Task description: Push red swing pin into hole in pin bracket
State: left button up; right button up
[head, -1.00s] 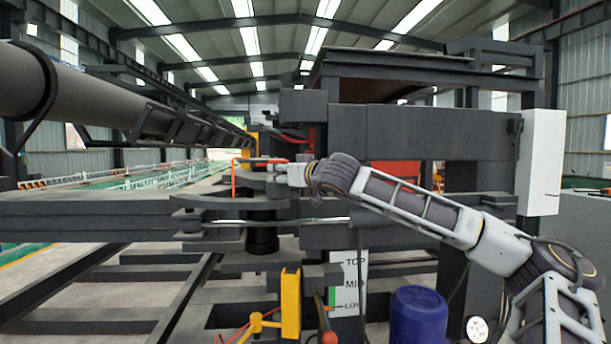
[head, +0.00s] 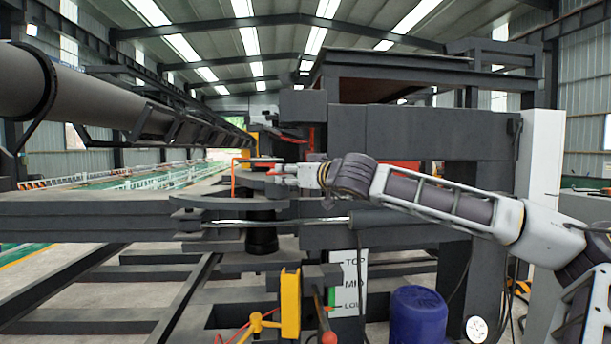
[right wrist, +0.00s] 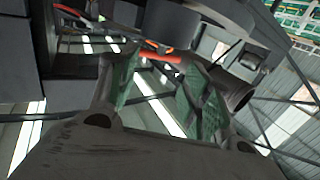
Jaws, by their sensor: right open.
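The red swing pin (head: 234,179) shows in the head view as a thin, bent red-orange rod at the left end of the dark swing-arm assembly. In the right wrist view a short red bar (right wrist: 160,57) lies across the gap between my fingertips, beyond or near them; contact cannot be told. My right gripper (head: 273,172) is open, just right of the red rod in the head view. Its green-padded fingers (right wrist: 165,88) stand apart in the right wrist view. The pin bracket and its hole cannot be made out clearly. My left gripper is not in view.
A curved dark plate (head: 235,203) lies below my right gripper. A heavy dark beam (head: 430,133) runs above my right forearm. A yellow post (head: 290,305), a blue drum (head: 418,315) and a TOP/MID/LOW sign (head: 350,284) stand below.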

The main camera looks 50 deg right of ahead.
jog(key=s, duration=0.3)
jog(key=s+a, duration=0.1)
jog(key=s, duration=0.1)
jog(key=shift+s+r, duration=0.2)
jog(key=shift+s, duration=0.1)
dwell(1.3)
